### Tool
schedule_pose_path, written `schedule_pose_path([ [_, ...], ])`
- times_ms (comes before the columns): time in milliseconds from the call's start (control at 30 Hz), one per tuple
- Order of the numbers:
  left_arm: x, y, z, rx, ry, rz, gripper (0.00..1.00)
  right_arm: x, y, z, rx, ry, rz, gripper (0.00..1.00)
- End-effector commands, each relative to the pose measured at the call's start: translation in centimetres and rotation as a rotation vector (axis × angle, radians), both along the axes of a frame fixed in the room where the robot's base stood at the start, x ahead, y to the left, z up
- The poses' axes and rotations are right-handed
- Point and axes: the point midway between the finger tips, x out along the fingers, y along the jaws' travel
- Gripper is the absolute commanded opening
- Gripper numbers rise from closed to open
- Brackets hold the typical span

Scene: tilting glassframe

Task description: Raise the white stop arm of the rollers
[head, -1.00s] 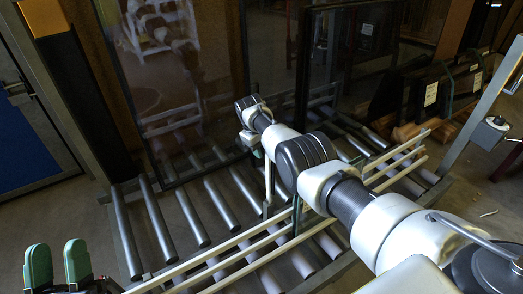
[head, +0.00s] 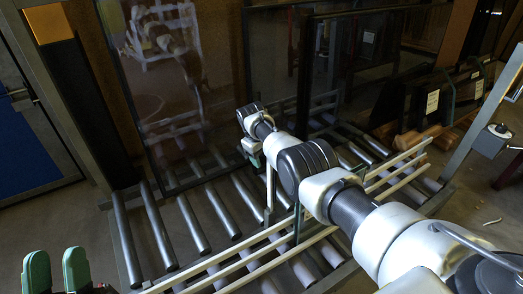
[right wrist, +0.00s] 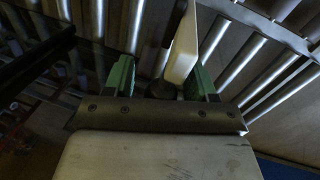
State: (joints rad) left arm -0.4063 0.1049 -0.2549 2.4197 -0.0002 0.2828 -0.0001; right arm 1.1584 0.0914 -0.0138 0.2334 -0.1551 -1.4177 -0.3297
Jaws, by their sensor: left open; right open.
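The white stop arm (right wrist: 183,48) shows in the right wrist view as a pale bar between the fingers of my right gripper (right wrist: 163,80), closer to the right-hand finger. That gripper is open; I cannot tell whether a finger touches the bar. In the head view my right arm reaches over the rollers (head: 192,222), and its gripper is mostly hidden behind my own wrist. A pale upright (head: 270,188) stands just below it. My left gripper (head: 56,270) is open and empty at the lower left, away from the rollers.
Pale rails (head: 232,268) run along the near side of the rollers. A large dark glass pane (head: 185,90) stands behind them. A grey post with a box (head: 491,141) stands at the right. Bare floor lies at the left.

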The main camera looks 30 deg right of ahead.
Motion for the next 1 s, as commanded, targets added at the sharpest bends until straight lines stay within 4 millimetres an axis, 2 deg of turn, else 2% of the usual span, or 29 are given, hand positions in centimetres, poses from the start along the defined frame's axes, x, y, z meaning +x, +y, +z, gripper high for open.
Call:
schedule_pose_path([
  [267, 1.6, 0.0, -1.9, 0.060, 0.215, 0.011, 0.43, 0.1, 0.3, 1.4, 0.000, -0.001, 0.001, 0.56],
  [567, 2.8, 0.5, -6.1, 0.155, 0.560, 0.032, 0.43, 0.1, 0.7, 3.3, 0.000, 0.000, 0.001, 0.56],
  [767, 2.4, 1.1, -9.1, 0.215, 0.792, 0.044, 0.43, 0.2, 0.9, 4.6, 0.000, -0.001, 0.001, 0.56],
  [1000, 0.9, 2.1, -12.5, 0.282, 1.070, 0.060, 0.43, 0.3, 1.3, 6.3, 0.000, -0.001, 0.000, 0.56],
])
